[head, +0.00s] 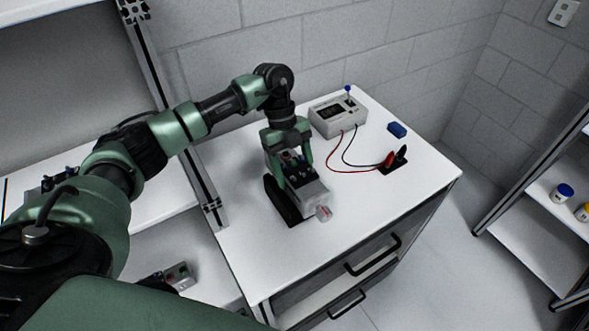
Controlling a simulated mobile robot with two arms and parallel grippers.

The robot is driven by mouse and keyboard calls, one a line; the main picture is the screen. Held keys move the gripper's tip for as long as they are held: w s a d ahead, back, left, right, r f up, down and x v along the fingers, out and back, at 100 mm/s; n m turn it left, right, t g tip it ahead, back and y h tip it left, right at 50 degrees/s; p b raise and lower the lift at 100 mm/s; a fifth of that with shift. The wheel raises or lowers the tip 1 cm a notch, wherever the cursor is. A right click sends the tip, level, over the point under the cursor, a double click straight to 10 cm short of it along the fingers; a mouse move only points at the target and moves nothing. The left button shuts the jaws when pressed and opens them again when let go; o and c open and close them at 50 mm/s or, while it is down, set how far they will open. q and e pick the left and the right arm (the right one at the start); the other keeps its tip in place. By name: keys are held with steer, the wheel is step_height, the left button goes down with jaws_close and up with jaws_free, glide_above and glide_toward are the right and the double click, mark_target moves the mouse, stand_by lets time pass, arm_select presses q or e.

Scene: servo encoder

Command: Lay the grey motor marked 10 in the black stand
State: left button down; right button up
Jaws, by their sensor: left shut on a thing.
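The grey motor (307,195) is a boxy grey body with a pale, clear-looking shaft end toward the front right; no number can be read on it. My left gripper (291,172) comes down from above and is shut on the motor. The black stand (276,195) shows under and to the left of the motor on the white bench top. The motor is at the stand, over or in it; I cannot tell whether it rests fully on it. The gripper and motor hide much of the stand. My right gripper is not in view.
A grey meter box (338,117) with a blue-topped knob stands at the back of the white bench (395,205). Red and black leads run to clips on a black pad (392,167). The bench's front right is clear.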

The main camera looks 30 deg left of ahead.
mark_target(292, 162)
arm_select(q)
steer(key=shift+w+f, duration=0.1)
steer(key=shift+f, duration=0.3)
steer(key=shift+c, duration=1.9)
jaws_free()
steer(key=shift+o, duration=0.7)
steer(key=shift+s+f+b, duration=0.1)
steer(key=shift+s+b, duration=0.1)
steer(key=shift+b, duration=0.1)
steer(key=b+v, duration=0.2)
steer(key=v, duration=0.5)
steer(key=shift+d, duration=0.1)
steer(key=shift+w+r+b, duration=0.1)
steer(key=shift+r+b, duration=0.25)
steer(key=shift+r, duration=0.2)
